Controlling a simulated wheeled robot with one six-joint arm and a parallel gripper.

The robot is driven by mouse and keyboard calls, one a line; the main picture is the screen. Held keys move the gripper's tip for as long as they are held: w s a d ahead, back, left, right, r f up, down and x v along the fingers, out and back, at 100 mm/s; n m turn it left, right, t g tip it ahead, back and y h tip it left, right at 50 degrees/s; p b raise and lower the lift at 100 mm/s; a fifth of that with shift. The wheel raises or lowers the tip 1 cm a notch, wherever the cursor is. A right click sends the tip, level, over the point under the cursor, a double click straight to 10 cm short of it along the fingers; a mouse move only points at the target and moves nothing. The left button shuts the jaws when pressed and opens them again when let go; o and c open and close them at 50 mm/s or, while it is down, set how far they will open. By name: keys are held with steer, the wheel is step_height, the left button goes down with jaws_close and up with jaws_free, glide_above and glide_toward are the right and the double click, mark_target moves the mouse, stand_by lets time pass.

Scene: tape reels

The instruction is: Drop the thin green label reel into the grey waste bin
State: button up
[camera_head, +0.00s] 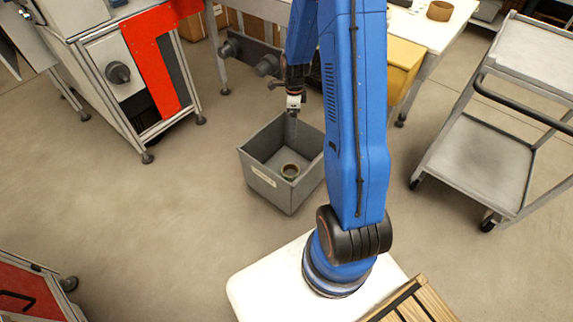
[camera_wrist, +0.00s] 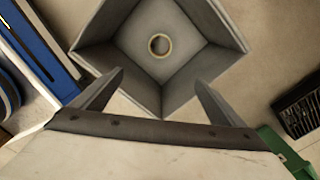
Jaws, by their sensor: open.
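The grey waste bin (camera_head: 265,188) stands on the floor behind my base, open at the top, with a pale label on its front wall. It also shows in the wrist view (camera_wrist: 103,30). One small ring-shaped reel (camera_head: 290,171) lies flat on the bin's floor, and the wrist view shows it too (camera_wrist: 151,46). Its rim looks tan to olive; I cannot tell whether it is the thin green one. My gripper (camera_head: 292,128) hangs above the bin's back part, fingers pointing down. In the wrist view its fingers (camera_wrist: 160,77) are spread with nothing between them.
A grey trolley (camera_head: 475,160) is at right, a machine with a red panel (camera_head: 152,62) at left. A yellow-brown box (camera_head: 402,68) is by the table. Floor left of the bin is clear.

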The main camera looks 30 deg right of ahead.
step_height(320, 180, up, 7)
steer(key=shift+f, duration=0.2)
stand_by(0.5)
